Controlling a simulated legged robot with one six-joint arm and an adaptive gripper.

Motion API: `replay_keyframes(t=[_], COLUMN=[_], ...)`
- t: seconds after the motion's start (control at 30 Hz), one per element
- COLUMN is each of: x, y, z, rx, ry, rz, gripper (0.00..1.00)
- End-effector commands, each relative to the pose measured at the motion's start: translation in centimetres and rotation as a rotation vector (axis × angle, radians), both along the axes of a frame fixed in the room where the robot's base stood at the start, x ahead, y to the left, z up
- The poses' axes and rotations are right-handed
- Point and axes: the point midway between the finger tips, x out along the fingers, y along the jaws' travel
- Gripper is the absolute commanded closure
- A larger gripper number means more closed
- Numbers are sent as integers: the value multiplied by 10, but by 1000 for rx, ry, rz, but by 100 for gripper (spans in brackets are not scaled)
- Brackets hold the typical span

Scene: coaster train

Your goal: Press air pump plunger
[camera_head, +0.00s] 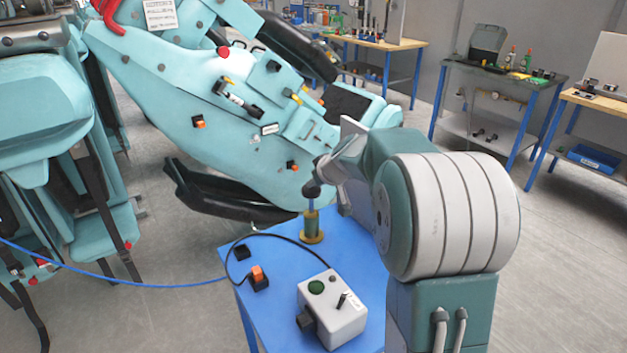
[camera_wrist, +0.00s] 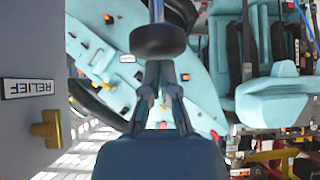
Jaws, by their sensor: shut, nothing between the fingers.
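The air pump stands on the blue table, with a brass-coloured body (camera_head: 311,228) and a blue rod. Its round black plunger knob (camera_head: 312,189) stands well above the body. The knob also shows large in the wrist view (camera_wrist: 158,42), with the rod leading away behind it. My gripper (camera_head: 320,166) is shut and empty, right above the knob. In the wrist view its closed fingertips (camera_wrist: 158,66) meet the knob's edge in the picture. I cannot tell whether they touch it.
The blue table (camera_head: 272,262) also holds a grey control box (camera_head: 331,308) and a small box with an orange switch (camera_head: 259,277). The teal coaster train (camera_head: 200,90) is close behind. The wrist view shows a grey panel labelled RELIEF (camera_wrist: 28,88) with a yellow knob (camera_wrist: 48,129).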

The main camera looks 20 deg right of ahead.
Motion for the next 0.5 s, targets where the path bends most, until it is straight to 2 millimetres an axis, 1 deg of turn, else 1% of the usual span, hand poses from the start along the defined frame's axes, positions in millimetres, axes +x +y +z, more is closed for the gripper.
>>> replay_keyframes(t=[0.07, 0.13, 0.33, 0.4, 0.5], x=[0, 0, 0, -1, -1], y=[0, 0, 0, 1, 0], z=[-1, -6, -41, -50, -57], rx=[0, 3, 4, 4, 3], ry=[0, 2, 7, 7, 6], rz=[0, -1, -1, 0, 0], gripper=[100, 100, 100, 100, 100])
